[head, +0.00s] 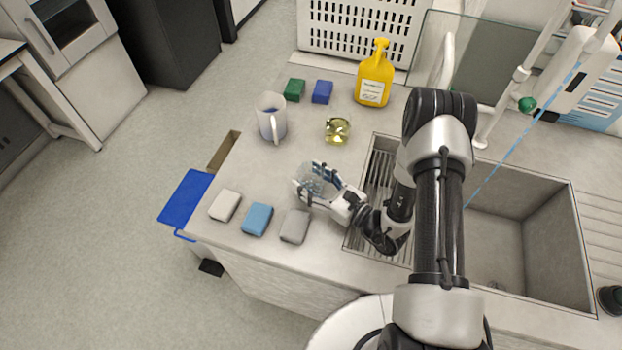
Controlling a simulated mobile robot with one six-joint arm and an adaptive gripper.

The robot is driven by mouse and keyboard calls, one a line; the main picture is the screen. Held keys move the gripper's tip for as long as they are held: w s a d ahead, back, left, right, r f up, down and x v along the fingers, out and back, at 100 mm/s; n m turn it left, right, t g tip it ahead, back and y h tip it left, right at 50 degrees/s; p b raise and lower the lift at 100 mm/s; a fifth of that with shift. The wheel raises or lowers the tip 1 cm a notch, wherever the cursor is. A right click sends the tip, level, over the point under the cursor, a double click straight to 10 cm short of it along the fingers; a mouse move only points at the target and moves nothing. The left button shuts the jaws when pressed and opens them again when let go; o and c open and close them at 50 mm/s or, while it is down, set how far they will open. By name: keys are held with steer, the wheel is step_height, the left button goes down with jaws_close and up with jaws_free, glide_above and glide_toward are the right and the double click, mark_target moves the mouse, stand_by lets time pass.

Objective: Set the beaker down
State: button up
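My gripper (310,182) is over the counter, left of the sink, with its fingers pointing left. A clear glass beaker (312,184) shows between the fingers, and the gripper appears shut on it. The fingers cover part of the beaker, and its glass is hard to make out. I cannot tell whether its base touches the counter (262,180) or is a little above it. A second small glass vessel with yellow-green liquid (337,131) stands on the counter behind my gripper.
A white-handled jug (271,116), green (295,90) and blue (322,92) blocks and a yellow bottle (374,82) stand behind. White (225,205), light blue (257,219) and grey (295,226) sponges lie along the front. The sink (545,235) is right. Counter left of my gripper is clear.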

steer(key=shift+o, duration=1.3)
steer(key=shift+r, duration=0.25)
steer(key=p+v, duration=0.2)
steer(key=v, duration=0.9)
steer(key=shift+s+d, duration=0.25)
steer(key=shift+d, duration=0.05)
steer(key=s+a+r+n+g+h, duration=0.1)
steer(key=s+a+r+n+g, duration=0.3)
steer(key=s+r+n+g, duration=0.4)
steer(key=s+a+r+n+g, duration=0.35)
steer(key=r+n+g, duration=0.35)
steer(key=r+n, duration=0.35)
steer(key=s+d+r+n+t+h, duration=0.5)
steer(key=d+r+n+t+h, duration=0.2)
steer(key=d+r+n+h, duration=0.1)
step_height(320, 180, up, 3)
steer(key=d+h, duration=0.1)
steer(key=h, duration=0.2)
steer(key=shift+s+f+h, duration=0.15)
steer(key=shift+s+h, duration=0.05)
steer(key=shift+h, duration=0.2)
